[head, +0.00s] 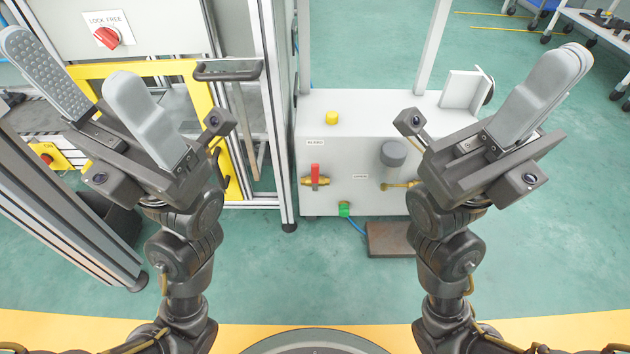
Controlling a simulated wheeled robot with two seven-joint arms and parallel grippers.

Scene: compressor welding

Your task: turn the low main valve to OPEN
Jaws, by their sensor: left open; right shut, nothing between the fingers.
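A valve with a red handle (315,177) on a brass body sits on the front of a low white cabinet (330,120); its handle stands upright. A small label (315,142) above it is too small to read surely. Another brass fitting (397,185) on the same front is partly hidden by my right arm. I cannot tell which one is the main valve, and no OPEN mark is legible. My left gripper (72,72) is open and empty, raised at the left, apart from the valves. My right gripper (570,66) is shut and empty, raised at the right.
A red rotary switch (107,38) labelled LOCK FREE is on a panel at upper left. A yellow-framed metal cell (243,150) stands left of the cabinet. A yellow button (331,118) and green fitting (344,209) are on the cabinet. A brown block (390,240) lies on the floor.

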